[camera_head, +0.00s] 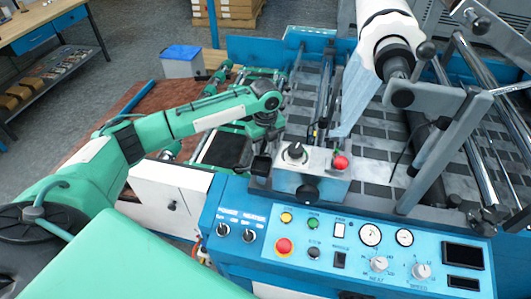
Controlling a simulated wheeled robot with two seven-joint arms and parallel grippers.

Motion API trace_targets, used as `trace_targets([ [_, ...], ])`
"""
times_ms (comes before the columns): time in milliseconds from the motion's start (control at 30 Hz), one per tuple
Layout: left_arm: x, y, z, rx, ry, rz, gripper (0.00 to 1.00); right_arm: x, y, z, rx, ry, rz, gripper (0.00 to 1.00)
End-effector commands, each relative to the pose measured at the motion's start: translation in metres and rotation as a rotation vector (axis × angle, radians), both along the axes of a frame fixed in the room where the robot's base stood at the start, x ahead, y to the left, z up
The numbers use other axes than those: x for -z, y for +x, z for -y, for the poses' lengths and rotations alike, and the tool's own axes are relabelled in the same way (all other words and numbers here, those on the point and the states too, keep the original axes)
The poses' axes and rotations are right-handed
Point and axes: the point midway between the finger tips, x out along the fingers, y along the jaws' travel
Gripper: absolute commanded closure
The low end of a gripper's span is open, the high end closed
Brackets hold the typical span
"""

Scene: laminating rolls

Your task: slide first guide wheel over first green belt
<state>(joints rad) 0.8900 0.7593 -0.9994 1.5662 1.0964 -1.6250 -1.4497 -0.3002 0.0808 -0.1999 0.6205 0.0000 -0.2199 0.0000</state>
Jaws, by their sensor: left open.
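My left arm reaches in from the left over the feed end of the laminating machine. My left gripper (262,148) points down there, open, with nothing visible between its dark fingers. Below and left of it lies a belt section (224,150) with a dark top and green edges. Green wheel-like parts (213,90) sit on a shaft farther back, left of the forearm. Another green part (172,150) shows beside the white side panel. I cannot tell which of these is the first guide wheel. My forearm and wrist hide part of the belts. My right gripper is out of view.
A control box with a black knob and red button (340,162) stands just right of the gripper. The blue control panel (350,240) is in front. A white roll (388,30) and metal rollers rise at the right. A blue-topped bin (182,60) stands behind.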

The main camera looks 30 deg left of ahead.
Motion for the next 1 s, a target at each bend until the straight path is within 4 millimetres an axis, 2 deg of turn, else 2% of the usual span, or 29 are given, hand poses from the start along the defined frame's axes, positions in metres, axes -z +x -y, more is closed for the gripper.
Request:
trace_targets([
  [33, -0.009, 0.001, 0.0, 0.0, 0.0, 0.004, 0.51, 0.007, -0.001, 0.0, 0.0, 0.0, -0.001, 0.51],
  [300, -0.071, 0.001, 0.0, 0.0, -0.001, 0.004, 0.51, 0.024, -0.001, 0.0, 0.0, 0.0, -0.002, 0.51],
  [500, -0.099, 0.0, 0.001, 0.0, -0.001, 0.001, 0.51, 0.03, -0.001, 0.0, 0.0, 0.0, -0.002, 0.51],
  [667, -0.107, 0.0, 0.001, 0.0, -0.001, -0.001, 0.51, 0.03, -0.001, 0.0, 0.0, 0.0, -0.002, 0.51],
  [1000, -0.108, 0.0, 0.0, 0.0, 0.0, -0.001, 0.51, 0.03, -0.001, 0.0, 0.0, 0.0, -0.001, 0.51],
])
